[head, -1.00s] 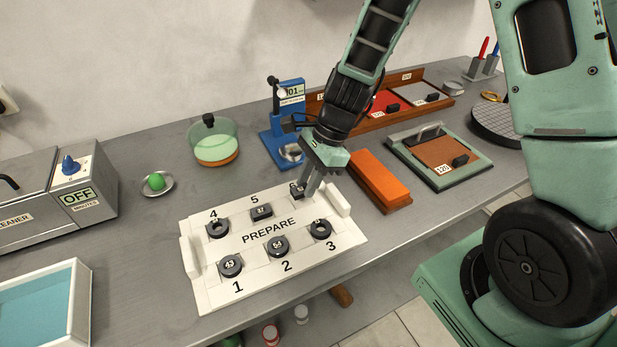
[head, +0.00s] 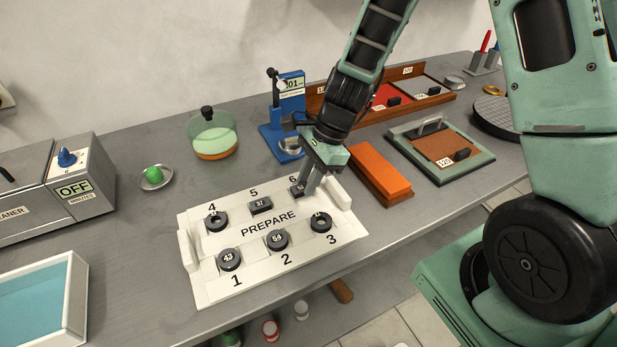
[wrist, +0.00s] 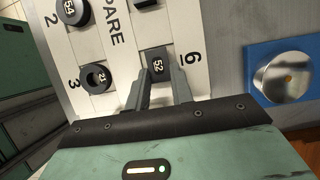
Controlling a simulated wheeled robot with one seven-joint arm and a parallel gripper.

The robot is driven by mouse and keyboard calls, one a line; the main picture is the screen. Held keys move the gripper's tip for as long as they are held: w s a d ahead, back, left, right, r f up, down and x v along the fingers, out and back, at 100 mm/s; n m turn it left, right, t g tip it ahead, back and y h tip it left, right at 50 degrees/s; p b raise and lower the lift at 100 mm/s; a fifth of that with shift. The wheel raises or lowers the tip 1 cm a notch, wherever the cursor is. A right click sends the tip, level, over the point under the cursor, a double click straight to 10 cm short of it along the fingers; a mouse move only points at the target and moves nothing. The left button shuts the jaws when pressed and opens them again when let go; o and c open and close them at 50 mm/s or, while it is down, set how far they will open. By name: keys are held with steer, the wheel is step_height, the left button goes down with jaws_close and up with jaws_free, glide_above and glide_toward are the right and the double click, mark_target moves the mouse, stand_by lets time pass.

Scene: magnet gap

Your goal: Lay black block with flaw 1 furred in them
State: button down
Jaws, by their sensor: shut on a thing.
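A white tray (head: 215,287) marked PREPARE holds several black pieces in numbered places 1 to 6. My gripper (head: 307,190) is at place 6, shut on a black block marked 52 (wrist: 157,66), which sits between the fingers in the wrist view. In the head view the fingers partly hide this block. A black block marked 57 (head: 260,205) lies at place 5. Round pieces marked 43 (head: 229,260) and 54 (head: 277,239) lie at places 1 and 2. Black rings lie at place 3 (head: 321,222) and place 4 (head: 216,220). I cannot make out any furred flaw.
An orange block (head: 380,172) lies right of the tray. A blue stand (head: 285,110), a lidded glass bowl (head: 212,135) and a dish with a green ball (head: 154,175) stand behind. A brown-topped plate (head: 440,150) is farther right. A cleaner box (head: 75,190) is left.

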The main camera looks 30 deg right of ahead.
steer(key=shift+f, duration=0.1)
steer(key=c, duration=1.1)
jaws_free()
steer(key=shift+c, duration=0.2)
steer(key=c, duration=0.5)
step_height(320, 180, up, 5)
steer(key=p, duration=0.4)
steer(key=shift+f, duration=0.15)
steer(key=shift+f, duration=0.1)
steer(key=o, duration=0.5)
steer(key=shift+o, duration=0.2)
